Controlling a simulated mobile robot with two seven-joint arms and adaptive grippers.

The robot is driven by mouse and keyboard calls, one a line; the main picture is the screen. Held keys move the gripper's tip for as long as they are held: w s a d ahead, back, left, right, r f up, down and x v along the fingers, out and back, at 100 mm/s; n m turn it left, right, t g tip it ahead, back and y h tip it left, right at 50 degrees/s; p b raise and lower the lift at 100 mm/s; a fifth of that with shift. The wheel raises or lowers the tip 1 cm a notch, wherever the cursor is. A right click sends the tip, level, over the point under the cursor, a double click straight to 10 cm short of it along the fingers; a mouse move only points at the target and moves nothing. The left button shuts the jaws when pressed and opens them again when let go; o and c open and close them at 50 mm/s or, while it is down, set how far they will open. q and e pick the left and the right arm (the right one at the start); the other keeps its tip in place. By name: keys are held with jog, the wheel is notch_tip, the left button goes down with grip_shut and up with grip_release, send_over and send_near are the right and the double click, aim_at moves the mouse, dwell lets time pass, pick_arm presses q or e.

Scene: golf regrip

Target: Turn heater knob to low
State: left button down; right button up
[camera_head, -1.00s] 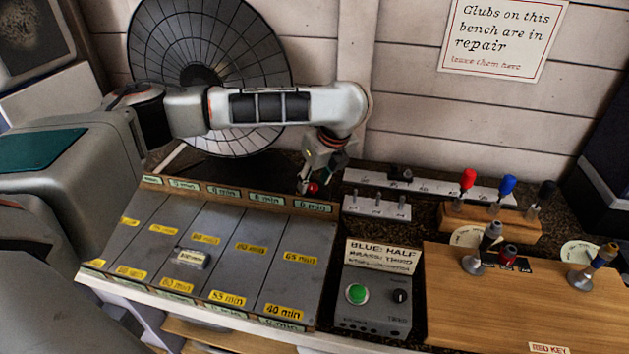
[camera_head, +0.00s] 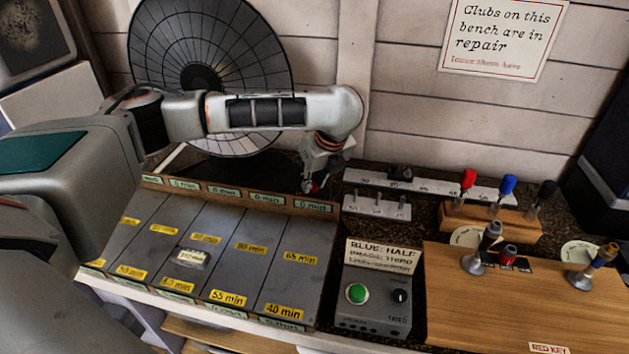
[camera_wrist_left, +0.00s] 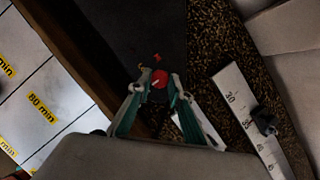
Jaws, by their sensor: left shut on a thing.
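A red knob (camera_head: 314,189) sits just behind the top edge of the sloped board, partly hidden by my gripper in the head view. In the left wrist view the red knob (camera_wrist_left: 160,79) shows between the fingertips, with a pale pointer mark on its face. It lies by a dark, flat surface, with a small red mark just beyond it. My left gripper (camera_head: 314,184) points down and is shut on the knob. A large round dish with a wire grille (camera_head: 245,65), seemingly the heater, stands behind my left arm. My right gripper is out of view.
A sloped board (camera_head: 262,245) with minute labels lies in front of the gripper. A pale scale strip with a black slider (camera_head: 400,173) and a small block with pegs (camera_head: 377,207) lie to the right. A grey box with a green button (camera_head: 357,293) stands nearer.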

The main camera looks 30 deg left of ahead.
pick_arm(q)
jog(key=m+h, duration=0.1)
jog(key=m, duration=0.1)
jog(key=m+t, duration=0.1)
jog(key=m, duration=0.2)
jog(key=shift+s+a+m+h, duration=0.2)
jog(key=shift+m+h, duration=0.1)
jog(key=shift+h, duration=0.1)
jog(key=m+h, duration=0.1)
jog(key=m, duration=0.1)
jog(key=m+h, duration=0.1)
jog(key=m, duration=0.2)
jog(key=shift+a+t, duration=0.15)
jog(key=shift+t, duration=0.25)
jog(key=shift+m, duration=0.4)
jog(key=shift+s+f, duration=0.1)
jog(key=c, duration=1.8)
grip_release()
